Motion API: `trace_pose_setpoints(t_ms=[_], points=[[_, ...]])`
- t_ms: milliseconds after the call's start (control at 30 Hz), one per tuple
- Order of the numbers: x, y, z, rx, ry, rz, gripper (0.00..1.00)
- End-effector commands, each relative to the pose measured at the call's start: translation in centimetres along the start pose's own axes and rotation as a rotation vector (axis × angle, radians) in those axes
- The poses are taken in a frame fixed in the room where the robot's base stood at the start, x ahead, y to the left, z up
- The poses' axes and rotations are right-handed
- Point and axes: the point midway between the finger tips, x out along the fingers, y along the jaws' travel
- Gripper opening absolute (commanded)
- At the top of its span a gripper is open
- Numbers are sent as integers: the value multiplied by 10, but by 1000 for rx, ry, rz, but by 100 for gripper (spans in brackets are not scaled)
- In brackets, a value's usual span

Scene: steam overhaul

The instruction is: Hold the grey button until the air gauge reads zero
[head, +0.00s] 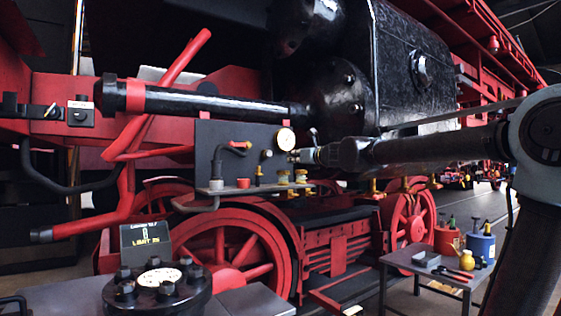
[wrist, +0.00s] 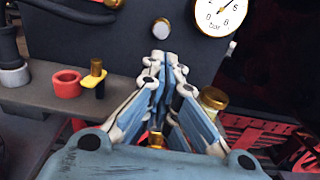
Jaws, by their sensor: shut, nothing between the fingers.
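A dark panel (head: 220,150) carries a round white gauge (head: 285,138) with a brass rim. In the wrist view the gauge (wrist: 220,14) is cut off by the top edge; its scale is marked bar and its needle points up and right, away from the 0. A small round button with a pale grey face and brass rim (wrist: 161,28) sits left of the gauge; the head view shows it too (head: 267,153). My gripper (wrist: 160,56) is shut and empty, its tips just below the button in the wrist picture. In the head view my gripper (head: 293,156) appears right of the button, apart from it.
A shelf under the panel holds a red cup (wrist: 67,83), a yellow-and-black fitting (wrist: 95,75) and brass fittings (wrist: 212,98). A black pipe (head: 232,147) bends on the panel's left. A red wheel (head: 225,250) stands below. A tool table (head: 400,262) is at lower right.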

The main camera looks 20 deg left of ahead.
Motion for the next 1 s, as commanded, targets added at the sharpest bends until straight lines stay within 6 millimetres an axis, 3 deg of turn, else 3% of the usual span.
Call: trace_pose_setpoints(t_ms=[1000], points=[[125, 1, 0, -2, 0, 1, 0]])
